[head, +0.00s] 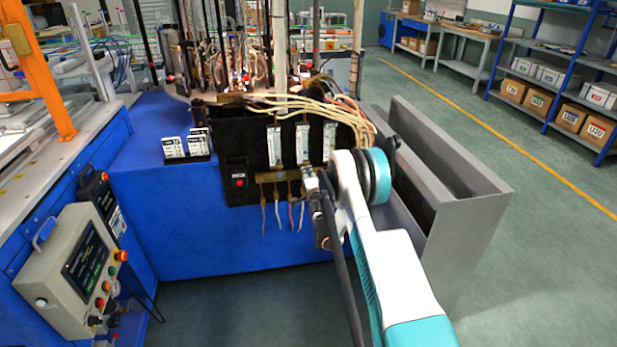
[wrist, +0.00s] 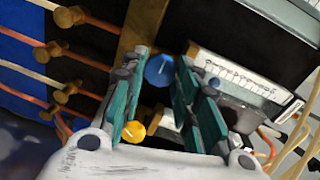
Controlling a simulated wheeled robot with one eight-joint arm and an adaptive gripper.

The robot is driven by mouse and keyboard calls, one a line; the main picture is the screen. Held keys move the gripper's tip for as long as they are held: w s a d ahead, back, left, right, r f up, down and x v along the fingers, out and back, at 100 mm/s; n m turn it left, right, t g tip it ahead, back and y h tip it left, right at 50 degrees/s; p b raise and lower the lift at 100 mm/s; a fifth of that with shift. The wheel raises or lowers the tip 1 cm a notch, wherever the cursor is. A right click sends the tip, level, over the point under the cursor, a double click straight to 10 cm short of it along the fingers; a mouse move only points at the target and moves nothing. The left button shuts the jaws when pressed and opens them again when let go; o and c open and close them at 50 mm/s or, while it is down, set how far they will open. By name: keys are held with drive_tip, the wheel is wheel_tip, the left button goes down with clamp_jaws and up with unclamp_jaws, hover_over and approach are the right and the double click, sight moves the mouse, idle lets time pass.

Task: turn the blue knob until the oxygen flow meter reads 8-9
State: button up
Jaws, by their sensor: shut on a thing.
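The blue knob (wrist: 158,69) shows in the wrist view between the green-padded fingers of my gripper (wrist: 164,76), which is shut on it. A pale line marks the knob's face. A flow meter with a white scale (wrist: 245,80) lies to its right, seen tilted; its reading is too small to tell. In the head view several upright white flow meters, one in the middle (head: 302,144), stand on the black panel. My gripper (head: 310,182) is at the lower end of the right-hand meters, and the blue knob is hidden there.
A yellow knob (wrist: 134,131) sits close to my fingers. Brass fittings (wrist: 68,17) with hoses are at the left of the wrist view. A grey metal trough (head: 465,215) stands right of my arm. Pale hoses (head: 320,108) arch over the panel.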

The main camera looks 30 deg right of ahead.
drive_tip(key=shift+a+n, duration=0.1)
drive_tip(key=shift+n, duration=0.8)
drive_tip(key=o, duration=1.1)
drive_tip(key=shift+c, duration=0.2)
drive_tip(key=v, duration=0.7)
drive_tip(key=shift+s, duration=0.25)
drive_tip(key=shift+a, duration=0.15)
